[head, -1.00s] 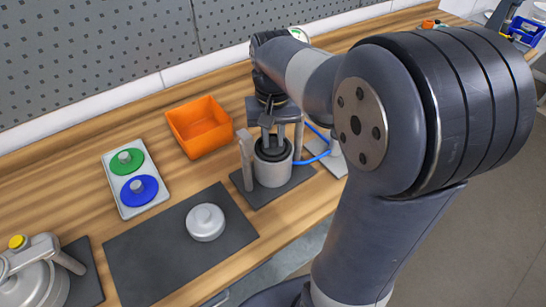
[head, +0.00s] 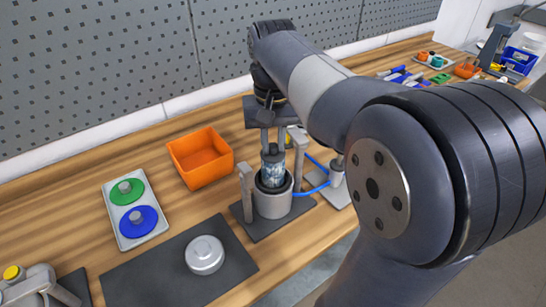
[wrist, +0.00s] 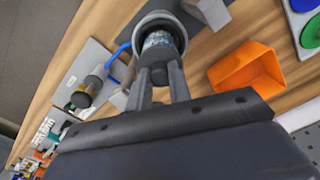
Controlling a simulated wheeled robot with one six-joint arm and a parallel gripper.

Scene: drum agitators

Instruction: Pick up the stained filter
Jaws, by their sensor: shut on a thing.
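The stained filter (head: 272,170) is a grey-white mottled cylinder with a dark top. It stands upright, partly raised out of the open grey housing (head: 272,203). My gripper (head: 272,146) is above the housing with its fingers pointing down, shut on the filter's dark top. In the wrist view the filter (wrist: 158,42) shows between the two fingers, with the housing rim around its far end. Its lower end is hidden inside the housing.
An orange bin (head: 200,158) stands left of the housing. A tray (head: 129,236) holds a green and a blue disc. A round grey lid (head: 204,255) lies on the dark mat (head: 150,270). A blue hose joins the housing to a fitting at right.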

